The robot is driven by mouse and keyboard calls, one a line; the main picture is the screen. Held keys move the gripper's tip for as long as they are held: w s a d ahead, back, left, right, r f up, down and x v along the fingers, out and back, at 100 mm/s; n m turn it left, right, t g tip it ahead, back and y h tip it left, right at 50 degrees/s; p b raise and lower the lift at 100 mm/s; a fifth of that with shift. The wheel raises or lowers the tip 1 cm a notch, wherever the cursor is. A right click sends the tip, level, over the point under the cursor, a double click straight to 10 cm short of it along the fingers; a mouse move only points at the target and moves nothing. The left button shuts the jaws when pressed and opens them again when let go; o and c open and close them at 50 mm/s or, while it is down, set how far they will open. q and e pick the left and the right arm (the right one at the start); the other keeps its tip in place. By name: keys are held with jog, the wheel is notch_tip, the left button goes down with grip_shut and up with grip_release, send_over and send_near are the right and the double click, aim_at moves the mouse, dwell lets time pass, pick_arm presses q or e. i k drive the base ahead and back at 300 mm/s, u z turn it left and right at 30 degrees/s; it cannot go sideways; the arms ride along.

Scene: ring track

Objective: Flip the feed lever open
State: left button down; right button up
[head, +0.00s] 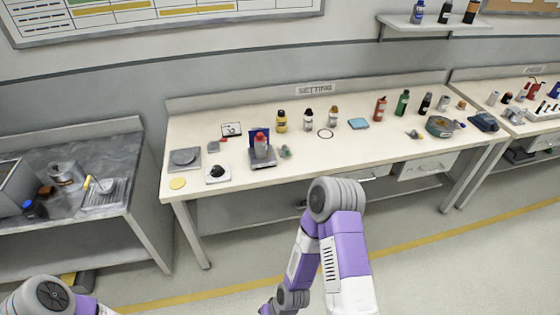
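I cannot make out a feed lever for certain in the head view; anything that small is too far off to tell. A grey device with a red-topped bottle (261,146) on it stands at the front of the long cream table (330,148). A small grey-green object (285,152) sits just right of it. Part of my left arm shows at the bottom left corner, and my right arm rises at the bottom centre, in front of the table. Neither gripper is in the picture, so neither is seen touching anything.
A grey sink bench (110,150) stands left. Floor is open in front.

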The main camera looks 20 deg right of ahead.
aim_at(287, 153)
jog(key=z, duration=0.5)
jog(key=i, duration=0.75)
jog(key=z, duration=0.5)
